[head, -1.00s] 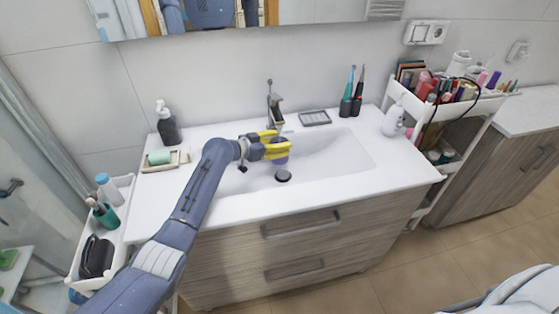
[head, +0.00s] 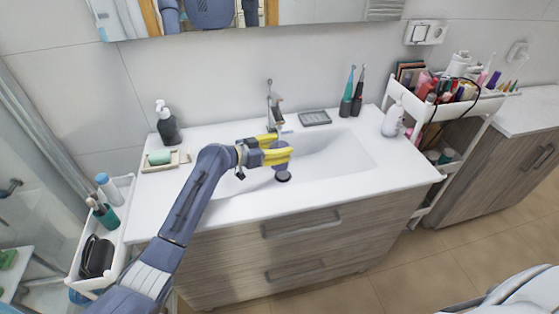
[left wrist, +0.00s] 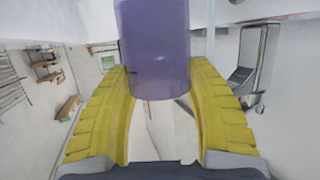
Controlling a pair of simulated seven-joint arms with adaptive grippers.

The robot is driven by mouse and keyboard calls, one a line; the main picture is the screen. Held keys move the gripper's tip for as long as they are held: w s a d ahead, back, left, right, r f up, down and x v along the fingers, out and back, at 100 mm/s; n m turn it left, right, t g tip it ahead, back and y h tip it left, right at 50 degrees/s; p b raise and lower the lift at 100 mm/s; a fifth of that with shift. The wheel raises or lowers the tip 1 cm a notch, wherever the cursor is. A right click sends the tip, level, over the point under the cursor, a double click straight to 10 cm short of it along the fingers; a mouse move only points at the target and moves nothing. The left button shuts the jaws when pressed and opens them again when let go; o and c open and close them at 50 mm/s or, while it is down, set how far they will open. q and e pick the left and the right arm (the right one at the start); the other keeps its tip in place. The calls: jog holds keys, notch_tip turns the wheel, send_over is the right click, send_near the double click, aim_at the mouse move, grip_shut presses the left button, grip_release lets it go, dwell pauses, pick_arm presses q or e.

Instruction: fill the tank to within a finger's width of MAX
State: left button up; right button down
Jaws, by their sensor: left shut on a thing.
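My left gripper (head: 278,151) has yellow fingers and is over the sink basin (head: 335,158), just in front of and below the faucet (head: 276,103). In the left wrist view, its fingers (left wrist: 165,110) are shut around a translucent purple cylinder (left wrist: 155,50), which appears to be the tank. The fingers mostly cover it in the head view. I cannot make out a MAX mark or a water level. I cannot tell whether water runs from the faucet. My right gripper is not in view.
A dark drain plug (head: 283,176) is below the gripper. A soap dispenser (head: 167,122) and soap dish (head: 163,160) stand at left. Two electric toothbrushes (head: 352,95) and a white bottle (head: 393,118) stand at right. A loaded white cart (head: 470,100) is beside the counter.

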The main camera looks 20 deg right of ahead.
pick_arm(q)
jog(key=shift+s+a+r, duration=0.25)
jog(key=shift+s+r, duration=0.55)
jog(key=shift+r, duration=0.2)
jog(key=shift+s+a+r, duration=0.2)
jog(key=shift+s+r, duration=0.55)
jog(key=shift+r, duration=0.2)
